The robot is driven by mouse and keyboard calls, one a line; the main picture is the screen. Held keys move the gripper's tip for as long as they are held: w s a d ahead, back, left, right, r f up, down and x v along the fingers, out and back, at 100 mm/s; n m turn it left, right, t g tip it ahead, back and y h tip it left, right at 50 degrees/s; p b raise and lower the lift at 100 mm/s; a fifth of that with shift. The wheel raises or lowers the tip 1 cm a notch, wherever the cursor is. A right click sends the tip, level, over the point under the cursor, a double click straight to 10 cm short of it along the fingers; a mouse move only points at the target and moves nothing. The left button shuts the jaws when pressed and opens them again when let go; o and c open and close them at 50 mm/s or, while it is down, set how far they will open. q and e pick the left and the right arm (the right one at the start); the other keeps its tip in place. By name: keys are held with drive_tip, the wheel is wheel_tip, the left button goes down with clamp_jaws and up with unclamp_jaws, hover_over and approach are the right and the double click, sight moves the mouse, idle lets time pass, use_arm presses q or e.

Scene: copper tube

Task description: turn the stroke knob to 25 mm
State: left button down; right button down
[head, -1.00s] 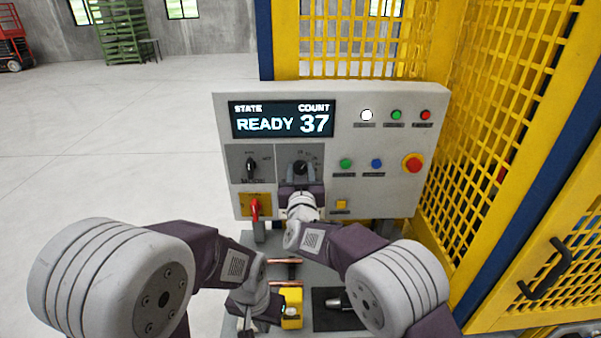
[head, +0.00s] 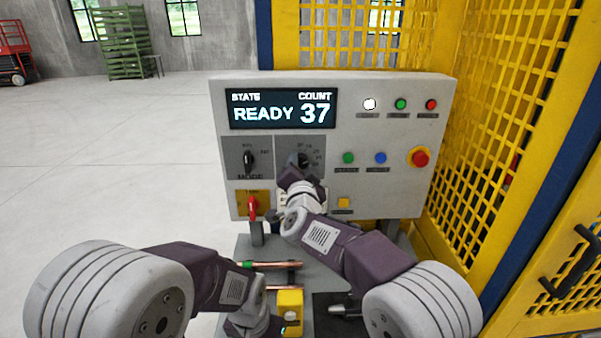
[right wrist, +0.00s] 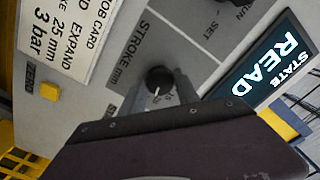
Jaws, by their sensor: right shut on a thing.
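The stroke knob (head: 298,159) is a black dial on the dark panel below the display. It also shows in the right wrist view (right wrist: 158,78), with a white pointer line towards the scale marks by my gripper; the marks are too small and partly covered to read surely. My right gripper (head: 299,168) is shut on the stroke knob, one finger on each side in the right wrist view (right wrist: 158,92). The job card (right wrist: 72,25) there reads EXPAND, 25 mm, 3 bar. My left gripper (head: 268,328) is low over the bench; its fingers are not clear.
The display (head: 282,110) reads READY and count 37. A selector knob (head: 249,162) and a red lever (head: 252,208) sit left of the stroke knob; buttons and a red emergency stop (head: 419,157) sit right. Copper tubes (head: 275,265) and a yellow block (head: 290,308) are below.

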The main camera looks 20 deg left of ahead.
drive_tip(key=shift+f+m+b, duration=0.1)
drive_tip(key=shift+m+b, duration=0.5)
drive_tip(key=shift+m, duration=0.6)
drive_tip(key=c, duration=0.9)
unclamp_jaws()
drive_tip(key=shift+s+d+b, duration=0.1)
drive_tip(key=shift+s+b, duration=0.25)
drive_tip(key=shift+s, duration=0.05)
drive_tip(key=b+v, duration=0.2)
drive_tip(key=v, duration=0.6)
drive_tip(key=shift+s, duration=0.15)
drive_tip(key=shift+d, duration=0.1)
